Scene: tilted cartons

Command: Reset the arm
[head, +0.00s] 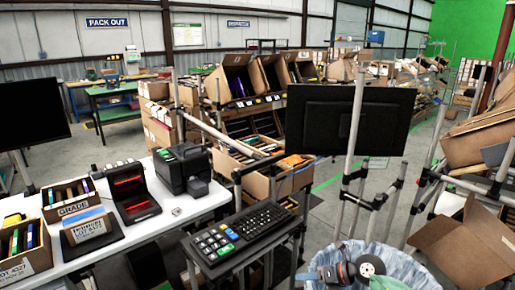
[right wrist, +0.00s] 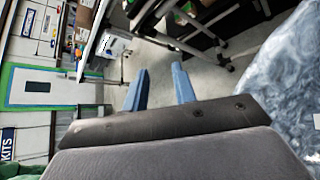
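My right gripper (head: 326,273) is low at the bottom right of the head view, in front of a bin lined with a pale blue bag (head: 415,268). In the right wrist view its two blue fingers (right wrist: 160,86) stand apart with nothing between them. The gripper is open and empty. My left arm and left gripper do not show in either view.
A white table (head: 165,212) at left holds small cartons (head: 68,198), a dark scanner-like device (head: 133,193) and a black printer (head: 182,170). A keyboard stand (head: 238,235) and a monitor on a pole (head: 350,120) stand ahead. Tilted cartons (head: 466,250) lie at right.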

